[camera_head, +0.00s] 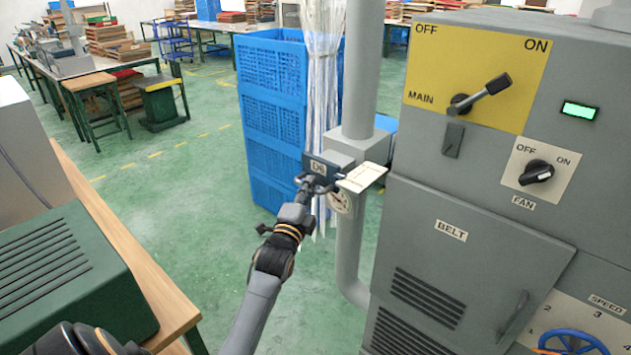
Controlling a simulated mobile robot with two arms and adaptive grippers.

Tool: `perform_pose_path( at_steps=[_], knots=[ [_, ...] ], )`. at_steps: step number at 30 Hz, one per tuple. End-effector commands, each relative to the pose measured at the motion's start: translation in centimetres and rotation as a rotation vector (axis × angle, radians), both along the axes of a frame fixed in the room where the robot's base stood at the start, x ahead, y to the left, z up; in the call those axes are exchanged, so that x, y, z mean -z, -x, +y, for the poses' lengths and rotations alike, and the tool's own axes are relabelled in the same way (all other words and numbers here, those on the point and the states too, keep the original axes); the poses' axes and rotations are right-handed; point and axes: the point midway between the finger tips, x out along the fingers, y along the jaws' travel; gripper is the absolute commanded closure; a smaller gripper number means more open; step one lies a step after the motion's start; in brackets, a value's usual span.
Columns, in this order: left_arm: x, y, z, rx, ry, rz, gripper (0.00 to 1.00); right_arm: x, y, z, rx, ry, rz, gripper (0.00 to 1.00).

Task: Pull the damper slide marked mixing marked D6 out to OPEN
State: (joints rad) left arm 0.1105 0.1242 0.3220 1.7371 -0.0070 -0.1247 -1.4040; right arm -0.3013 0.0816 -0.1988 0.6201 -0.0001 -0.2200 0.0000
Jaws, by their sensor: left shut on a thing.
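My left gripper (316,184) is at the lower edge of this plate, shut on the slide's front part. The exact contact is small and partly hidden by the fingers. A pale flat plate (362,177) with fine marks juts out at the right of the housing; its lettering is too small to read. My right gripper is not in view.
A grey machine cabinet (470,235) with switches stands close at the right. Blue crates (272,120) and a clear strip curtain (322,60) stand behind. A wooden bench (125,250) is at the left; green floor between is clear.

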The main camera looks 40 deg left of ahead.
Motion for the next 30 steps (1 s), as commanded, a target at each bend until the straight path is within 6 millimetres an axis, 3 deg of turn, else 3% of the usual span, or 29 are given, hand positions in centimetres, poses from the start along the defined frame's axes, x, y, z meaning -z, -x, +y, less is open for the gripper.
perform_pose_path(
  at_steps=[6, 7, 10, 22, 30],
  knots=[
    [0.5, 0.0, 0.1, -0.002, 0.003, 0.01, 1.0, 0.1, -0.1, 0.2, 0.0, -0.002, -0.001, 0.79],
    [0.5, 0.0, 0.1, -0.002, 0.003, 0.01, 0.82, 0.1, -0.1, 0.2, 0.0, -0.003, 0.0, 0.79],
    [0.5, 0.0, 0.1, -0.001, 0.002, 0.009, 0.64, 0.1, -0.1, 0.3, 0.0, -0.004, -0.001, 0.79],
    [0.5, 0.7, -0.2, -0.001, 0.001, 0.006, 0.64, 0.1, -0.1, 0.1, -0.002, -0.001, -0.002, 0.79],
    [1.5, 5.6, -1.8, -0.001, 0.002, 0.009, 0.64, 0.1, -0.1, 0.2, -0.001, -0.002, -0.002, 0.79]
  ],
)
